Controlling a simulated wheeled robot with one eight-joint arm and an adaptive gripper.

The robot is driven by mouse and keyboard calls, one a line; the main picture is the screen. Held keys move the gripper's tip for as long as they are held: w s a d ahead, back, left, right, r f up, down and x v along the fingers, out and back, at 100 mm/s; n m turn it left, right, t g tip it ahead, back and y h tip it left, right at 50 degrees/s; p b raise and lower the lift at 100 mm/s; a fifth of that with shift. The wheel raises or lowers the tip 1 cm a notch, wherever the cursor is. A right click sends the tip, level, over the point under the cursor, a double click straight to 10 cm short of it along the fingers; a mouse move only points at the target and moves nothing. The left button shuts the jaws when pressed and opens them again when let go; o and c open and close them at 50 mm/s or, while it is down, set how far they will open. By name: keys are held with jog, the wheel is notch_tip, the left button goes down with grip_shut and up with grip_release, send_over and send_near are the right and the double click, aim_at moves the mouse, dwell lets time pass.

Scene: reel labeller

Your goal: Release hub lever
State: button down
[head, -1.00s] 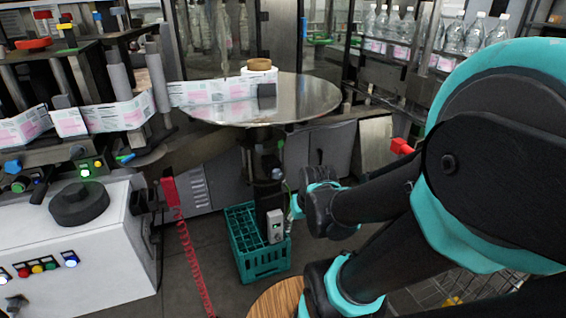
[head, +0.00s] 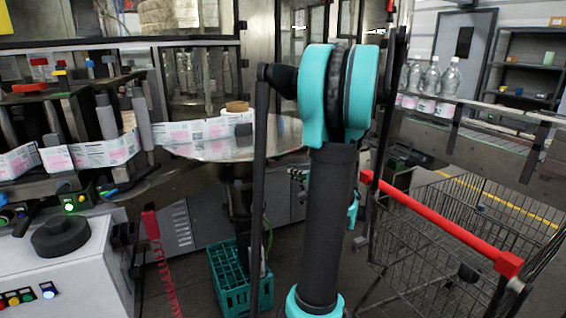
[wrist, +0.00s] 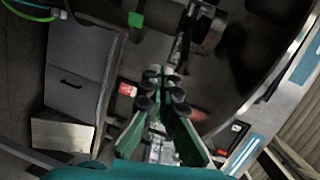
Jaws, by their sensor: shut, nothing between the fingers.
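The round metal reel disc (head: 215,150) stands at the middle left of the head view, with a brown ring (head: 237,106) and a small dark block (head: 243,130) on top. I cannot tell which part is the hub lever. In the wrist view my gripper (wrist: 163,88) is shut and empty, its dark pads close together. A large dark round part (wrist: 250,60), which looks like the disc's underside, lies to its upper right. A metal post (wrist: 187,40) with a dark cylinder stands beyond the fingertips. In the head view my arm hides part of the scene and the gripper is not clear.
A label strip (head: 105,152) runs left from the disc. A green crate (head: 232,285) stands on the floor below it. A white cabinet (head: 70,270) is at left. A wire cart (head: 430,240) with a red handle is at right. Bottles (head: 430,85) stand behind.

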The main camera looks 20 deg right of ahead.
jog(key=d+r+m+t+h, duration=0.1)
jog(key=d+r+m+t, duration=0.1)
jog(key=d, duration=0.4)
jog(key=shift+s+d+r+m, duration=0.15)
jog(key=shift+s+r+m, duration=0.1)
jog(key=shift+r+m, duration=0.1)
jog(key=w+a, duration=0.5)
jog(key=w, duration=0.3)
dwell(0.3)
jog(key=shift+a+h, duration=0.1)
jog(key=shift+h, duration=0.2)
